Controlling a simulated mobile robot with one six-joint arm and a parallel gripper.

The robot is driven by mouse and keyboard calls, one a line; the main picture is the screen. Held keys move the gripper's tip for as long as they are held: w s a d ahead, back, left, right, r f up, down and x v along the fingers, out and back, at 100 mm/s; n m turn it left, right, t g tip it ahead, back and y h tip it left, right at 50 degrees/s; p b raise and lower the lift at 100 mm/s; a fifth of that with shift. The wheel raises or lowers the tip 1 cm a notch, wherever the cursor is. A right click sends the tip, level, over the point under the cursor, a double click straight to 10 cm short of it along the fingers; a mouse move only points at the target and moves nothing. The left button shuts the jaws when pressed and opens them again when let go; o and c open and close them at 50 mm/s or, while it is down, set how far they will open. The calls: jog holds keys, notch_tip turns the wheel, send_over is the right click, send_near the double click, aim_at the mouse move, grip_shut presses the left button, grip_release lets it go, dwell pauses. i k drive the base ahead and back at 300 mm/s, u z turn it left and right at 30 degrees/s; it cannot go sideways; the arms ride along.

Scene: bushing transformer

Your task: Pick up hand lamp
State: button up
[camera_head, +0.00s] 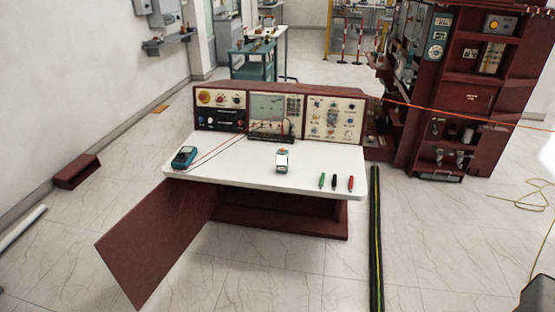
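A small upright item with a white face, teal edges and a reddish top (282,160) stands near the middle of the white tabletop (235,173). It may be the hand lamp, but it is too small to be sure. A teal box-like device with a dark face (184,156) lies at the left end of the tabletop, with thin reddish leads running from it toward the back panel.
Green, black (334,181) and red (351,183) slim tools lie at the table's right. An instrument panel (334,117) backs the tabletop. A dark red door (155,240) juts out below at left. A black-yellow strip (376,240) runs along the floor. A red cabinet (466,97) stands at right.

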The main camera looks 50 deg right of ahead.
aim_at(282, 158)
jog(key=z, duration=0.1)
jog(key=i, duration=0.95)
jog(key=z, duration=0.15)
